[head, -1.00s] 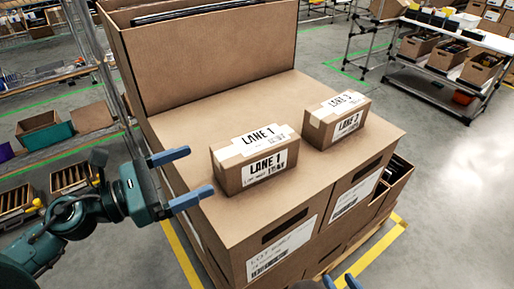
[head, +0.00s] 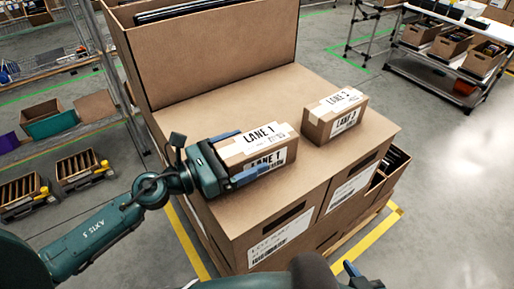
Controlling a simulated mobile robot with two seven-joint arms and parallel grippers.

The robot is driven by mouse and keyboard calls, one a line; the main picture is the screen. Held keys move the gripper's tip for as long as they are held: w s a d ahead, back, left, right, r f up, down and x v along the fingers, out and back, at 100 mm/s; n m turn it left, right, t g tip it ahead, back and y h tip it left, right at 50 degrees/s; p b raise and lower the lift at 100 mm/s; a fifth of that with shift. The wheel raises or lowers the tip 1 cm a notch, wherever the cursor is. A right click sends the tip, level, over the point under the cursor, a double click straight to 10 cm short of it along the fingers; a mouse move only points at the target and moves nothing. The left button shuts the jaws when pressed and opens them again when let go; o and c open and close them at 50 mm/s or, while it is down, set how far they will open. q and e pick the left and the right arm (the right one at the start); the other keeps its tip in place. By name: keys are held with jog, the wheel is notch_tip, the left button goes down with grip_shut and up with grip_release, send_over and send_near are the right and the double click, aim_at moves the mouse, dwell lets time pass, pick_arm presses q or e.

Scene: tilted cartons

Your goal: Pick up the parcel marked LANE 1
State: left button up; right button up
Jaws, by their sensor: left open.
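The parcel marked LANE 1 (head: 268,143) is a small brown box with white labels on its top and front. It sits on the large carton (head: 210,95), near its left front. My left gripper (head: 238,157) is open, with one blue finger along the back side of the parcel and the other across its front face, partly hiding the front label. I cannot tell whether the fingers touch it. My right gripper (head: 350,268) shows only as a blue fingertip and dark part at the bottom edge; its jaws are not clearly seen.
A tall carton (head: 215,48) rises behind. The carton top is otherwise clear. Shelving with bins (head: 52,122) is at the left.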

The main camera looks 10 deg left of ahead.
pick_arm(q)
jog(key=shift+w+d, duration=0.1)
jog(key=shift+d, duration=0.1)
jog(key=shift+c, duration=0.5)
jog(key=c, duration=1.2)
